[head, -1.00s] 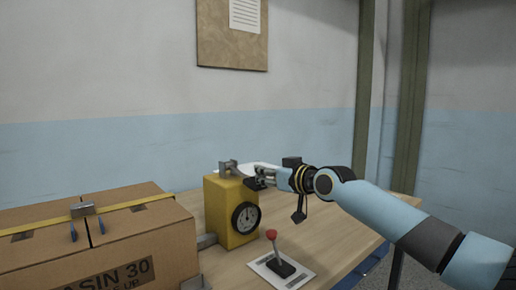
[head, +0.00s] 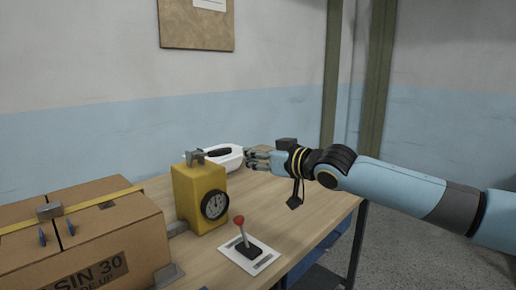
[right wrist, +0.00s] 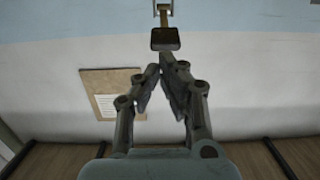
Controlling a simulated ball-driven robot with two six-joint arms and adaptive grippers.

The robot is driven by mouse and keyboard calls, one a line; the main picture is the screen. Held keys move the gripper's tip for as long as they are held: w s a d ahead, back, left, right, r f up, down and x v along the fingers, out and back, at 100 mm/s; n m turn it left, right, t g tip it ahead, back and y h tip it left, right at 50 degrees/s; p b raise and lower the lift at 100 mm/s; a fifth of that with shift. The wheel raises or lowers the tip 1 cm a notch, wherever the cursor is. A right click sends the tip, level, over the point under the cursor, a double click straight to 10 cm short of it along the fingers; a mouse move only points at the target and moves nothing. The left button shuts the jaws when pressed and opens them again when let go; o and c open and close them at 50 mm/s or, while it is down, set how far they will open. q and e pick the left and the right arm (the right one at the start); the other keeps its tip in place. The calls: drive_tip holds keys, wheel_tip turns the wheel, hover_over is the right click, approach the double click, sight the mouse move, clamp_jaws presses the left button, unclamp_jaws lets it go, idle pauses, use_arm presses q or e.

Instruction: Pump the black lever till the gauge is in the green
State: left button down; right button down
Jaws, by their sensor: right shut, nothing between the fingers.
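The yellow pump box (head: 188,196) stands on the wooden table. A round gauge (head: 215,204) with a white face and dark rim is on its front; its needle and any green zone are too small to read. The black lever (head: 217,153) sticks out to the right from the grey bracket on top of the box, roughly level. My right gripper (head: 248,158) is shut and empty, just right of the lever's end and apart from it. In the right wrist view the lever's dark end (right wrist: 165,39) lies beyond the fingertips (right wrist: 161,72). My left gripper is out of view.
A white tub shell (head: 227,163) lies behind the lever and gripper. A red-knobbed stick on a white plate (head: 265,262) stands in front of the pump. A strapped cardboard box (head: 120,228) fills the left.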

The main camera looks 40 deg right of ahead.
drive_tip(key=shift+s+r+p, duration=0.15)
drive_tip(key=shift+s+p, duration=0.2)
drive_tip(key=shift+s, duration=0.5)
idle(0.7)
idle(1.4)
